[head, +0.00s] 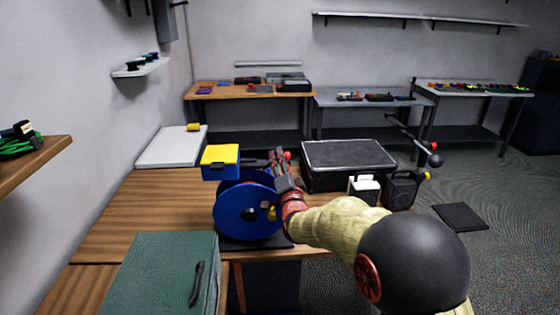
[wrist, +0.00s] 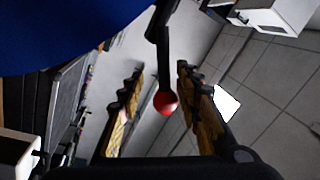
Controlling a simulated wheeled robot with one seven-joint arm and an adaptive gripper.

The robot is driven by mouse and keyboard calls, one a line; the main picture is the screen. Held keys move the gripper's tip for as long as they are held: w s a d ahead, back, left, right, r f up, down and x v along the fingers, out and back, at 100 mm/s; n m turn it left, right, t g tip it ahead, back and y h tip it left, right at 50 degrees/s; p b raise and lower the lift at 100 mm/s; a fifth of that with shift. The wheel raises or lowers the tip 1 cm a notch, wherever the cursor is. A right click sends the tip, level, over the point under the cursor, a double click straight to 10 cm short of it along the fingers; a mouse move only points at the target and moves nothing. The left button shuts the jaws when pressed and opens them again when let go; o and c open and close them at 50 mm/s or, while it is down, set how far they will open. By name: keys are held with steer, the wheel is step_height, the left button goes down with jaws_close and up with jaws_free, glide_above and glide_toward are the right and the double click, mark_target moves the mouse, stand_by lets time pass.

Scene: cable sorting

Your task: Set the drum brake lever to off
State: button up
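The blue cable drum (head: 235,212) stands upright on the wooden bench, and a blue surface, likely part of it, fills the top left of the wrist view (wrist: 60,30). The brake lever is a dark rod (wrist: 163,55) ending in a red ball knob (wrist: 165,102). A red knob also shows in the head view (head: 287,155), close to my gripper (head: 279,168). In the wrist view my gripper (wrist: 160,75) is open, one finger on each side of the lever. Gaps show between the fingers and the knob. The lever's pivot and any off marking are hidden.
A blue bin with a yellow top (head: 221,160) stands behind the drum. A dark-topped case (head: 347,155) and black and white containers (head: 400,190) are to the right. A green case (head: 160,275) lies in front left. Bare wood (head: 150,215) shows left of the drum.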

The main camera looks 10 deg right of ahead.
steer(key=shift+o, duration=0.5)
steer(key=shift+a+r, duration=0.1)
steer(key=shift+r, duration=0.05)
steer(key=shift+s, duration=0.1)
steer(key=s+f, duration=0.2)
steer(key=s, duration=0.9)
steer(key=shift+s+d, duration=0.3)
steer(key=shift+d, duration=0.1)
steer(key=s+d+n+g+p, duration=0.1)
steer(key=s+d+n+g, duration=0.1)
steer(key=s, duration=1.1)
steer(key=s+d+n+g+p, duration=0.2)
steer(key=s+n+g, duration=0.3)
steer(key=s, duration=0.8)
steer(key=s+d+n+g+h+p, duration=0.1)
steer(key=s+d+n+g, duration=0.3)
steer(key=s, duration=0.9)
steer(key=g, duration=0.3)
steer(key=shift+d+p, duration=0.2)
steer(key=shift+p, duration=0.15)
